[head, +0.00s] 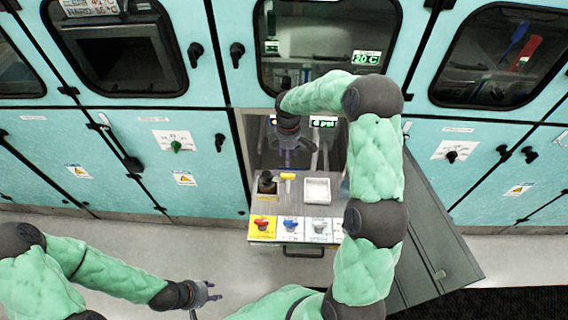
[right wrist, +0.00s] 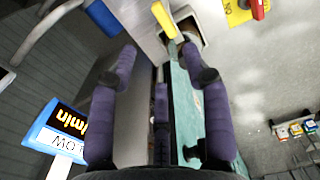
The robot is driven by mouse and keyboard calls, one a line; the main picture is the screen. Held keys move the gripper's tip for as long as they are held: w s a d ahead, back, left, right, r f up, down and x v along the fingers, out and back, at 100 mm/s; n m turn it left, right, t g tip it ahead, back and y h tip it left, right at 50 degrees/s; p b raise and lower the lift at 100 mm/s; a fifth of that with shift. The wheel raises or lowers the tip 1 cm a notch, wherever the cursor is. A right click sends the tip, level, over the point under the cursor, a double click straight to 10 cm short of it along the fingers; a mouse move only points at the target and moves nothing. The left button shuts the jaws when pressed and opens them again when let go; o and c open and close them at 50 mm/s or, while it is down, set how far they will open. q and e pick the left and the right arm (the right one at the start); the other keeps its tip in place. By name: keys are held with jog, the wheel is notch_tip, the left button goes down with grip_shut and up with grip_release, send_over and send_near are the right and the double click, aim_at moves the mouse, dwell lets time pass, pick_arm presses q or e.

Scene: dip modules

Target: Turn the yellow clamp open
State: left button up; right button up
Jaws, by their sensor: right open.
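My right gripper (head: 290,153) reaches into the open bay, behind and above the clamp. In the right wrist view its two purple fingers (right wrist: 157,52) are apart with nothing held between them. The clamp and fingers look apart. My left gripper (head: 209,291) is low over the floor, away from the tray, with fingers apart and empty.
The tray (head: 262,208) carries a white box (head: 317,190) and a front row of coloured valves, one red on yellow (head: 262,224). An open grey door (head: 437,225) stands to the right. A lit display (right wrist: 68,125) shows at lower left in the wrist view.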

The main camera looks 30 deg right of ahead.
jog(key=f+b, duration=0.1)
jog(key=f, duration=0.9)
jog(key=shift+s+f+b, duration=0.2)
jog(key=shift+f+b, duration=0.05)
jog(key=shift+b, duration=0.15)
jog(key=shift+a, duration=0.1)
grip_shut()
